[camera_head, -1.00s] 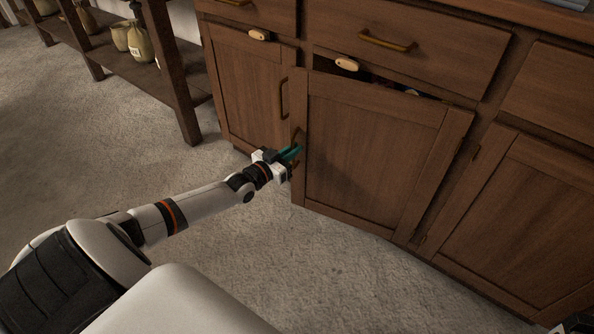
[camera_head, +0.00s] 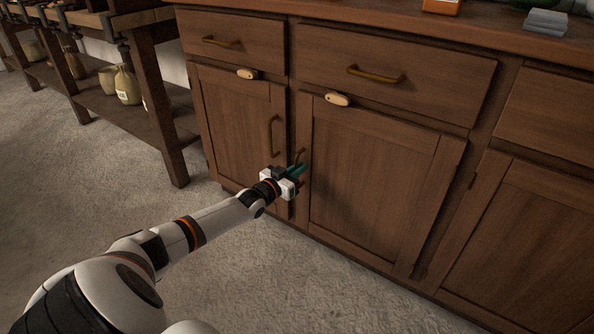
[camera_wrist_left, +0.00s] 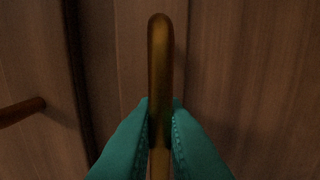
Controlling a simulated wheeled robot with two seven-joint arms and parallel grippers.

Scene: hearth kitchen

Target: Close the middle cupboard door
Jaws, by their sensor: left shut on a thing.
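The middle cupboard door (camera_head: 372,185) is a brown panelled wooden door that sits flush or nearly flush in the cabinet front in the head view. My left gripper (camera_head: 301,170) is at its left edge, with teal fingers on the door's handle. In the left wrist view the fingers (camera_wrist_left: 160,135) are shut on both sides of the brass handle (camera_wrist_left: 160,60), which stands upright between them. The lower part of the handle is partly hidden by the fingers. My right gripper is not in view.
The left cupboard door (camera_head: 237,125) with its own handle (camera_head: 273,137) is beside my gripper. Drawers (camera_head: 400,75) run above the doors. The stone floor (camera_head: 110,210) before the cabinet is clear.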

